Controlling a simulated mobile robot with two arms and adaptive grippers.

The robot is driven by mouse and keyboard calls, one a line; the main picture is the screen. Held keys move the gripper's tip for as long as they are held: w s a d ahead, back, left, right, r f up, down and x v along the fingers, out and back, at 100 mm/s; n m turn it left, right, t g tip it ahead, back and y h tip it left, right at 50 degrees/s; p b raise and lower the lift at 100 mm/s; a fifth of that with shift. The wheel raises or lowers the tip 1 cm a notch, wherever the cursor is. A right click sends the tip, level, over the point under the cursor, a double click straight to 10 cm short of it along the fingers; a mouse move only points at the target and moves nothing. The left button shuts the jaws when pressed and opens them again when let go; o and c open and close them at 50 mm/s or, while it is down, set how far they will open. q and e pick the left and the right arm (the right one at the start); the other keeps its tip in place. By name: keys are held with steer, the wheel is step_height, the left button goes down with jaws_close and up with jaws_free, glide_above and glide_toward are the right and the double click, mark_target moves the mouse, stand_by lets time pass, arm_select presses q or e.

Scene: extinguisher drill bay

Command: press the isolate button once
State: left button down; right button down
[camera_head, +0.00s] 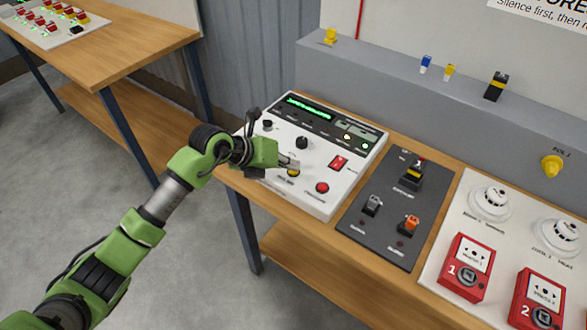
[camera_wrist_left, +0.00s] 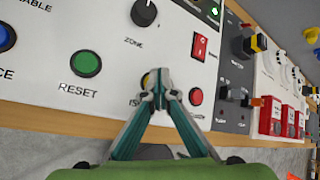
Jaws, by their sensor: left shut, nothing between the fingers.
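The isolate button is a yellow button (camera_head: 293,172) on the front part of a white control panel (camera_head: 345,192). In the left wrist view the yellow button (camera_wrist_left: 145,80) is mostly hidden behind my fingertips, with the start of a label, "IS", below it. My left gripper (camera_head: 291,163) is shut and empty, its tips right over or at this button. In the left wrist view the closed tips (camera_wrist_left: 159,88) overlap the button; I cannot tell whether they touch it. My right gripper is not in view.
Close by on the panel are a red button (camera_head: 322,187), a red switch (camera_head: 338,162), a zone knob (camera_wrist_left: 144,12) and a green reset button (camera_wrist_left: 86,64). A dark switch plate (camera_head: 385,240) and red call points (camera_head: 467,268) stand to the right.

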mark_target(291, 172)
arm_select(q)
steer(key=shift+r+p, duration=0.3)
steer(key=shift+r, duration=0.3)
step_height(291, 172, up, 5)
steer(key=p, duration=0.3)
steer(key=shift+p, duration=0.35)
steer(key=shift+r, duration=0.1)
stand_by(0.3)
